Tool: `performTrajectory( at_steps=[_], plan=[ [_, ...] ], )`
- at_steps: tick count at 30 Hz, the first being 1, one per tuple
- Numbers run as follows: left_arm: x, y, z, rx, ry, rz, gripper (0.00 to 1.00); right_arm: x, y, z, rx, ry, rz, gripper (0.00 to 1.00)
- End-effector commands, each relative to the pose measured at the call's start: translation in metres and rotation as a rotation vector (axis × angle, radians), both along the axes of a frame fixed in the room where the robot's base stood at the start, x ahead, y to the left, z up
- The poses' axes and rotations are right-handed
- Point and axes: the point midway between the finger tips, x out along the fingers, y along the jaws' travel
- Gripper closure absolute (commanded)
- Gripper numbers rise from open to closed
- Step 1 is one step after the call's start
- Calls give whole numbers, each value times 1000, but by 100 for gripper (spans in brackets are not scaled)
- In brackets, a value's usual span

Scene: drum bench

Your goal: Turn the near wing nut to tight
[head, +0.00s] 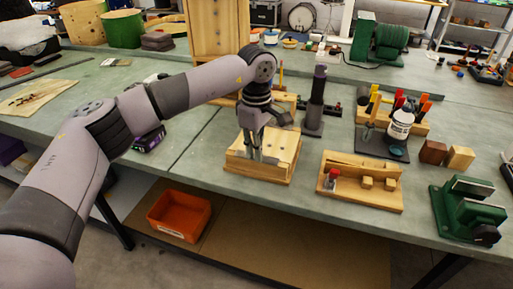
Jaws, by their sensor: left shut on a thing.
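The pale wooden box (258,172) stands near the front edge of the green bench, left of the middle of its front row. My left gripper (262,155) points down over the top of the box and is shut, with its fingertips at the top face toward the near side. The near wing nut is hidden by the fingers, and I take it to be what they are shut on. Its turn angle cannot be seen. Small dark spots show on the top face, too small to make out. My right gripper is not in view.
A dark upright post (316,95) stands close behind the box. A wooden tray (372,204) with small blocks lies to the right, and a green vise (465,208) stands further right. An orange bin (180,214) sits on the shelf below.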

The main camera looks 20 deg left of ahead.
Motion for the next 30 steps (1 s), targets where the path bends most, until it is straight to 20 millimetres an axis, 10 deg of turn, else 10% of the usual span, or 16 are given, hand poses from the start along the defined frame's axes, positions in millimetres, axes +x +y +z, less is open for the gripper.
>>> performTrajectory(
  at_steps=[12,23,30],
  plan=[
    [0,0,1,1,-1,0,70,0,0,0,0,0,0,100],
    [0,0,3,1,-1,0,69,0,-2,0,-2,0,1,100],
    [1,0,41,0,-5,1,69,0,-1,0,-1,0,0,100]
  ],
)
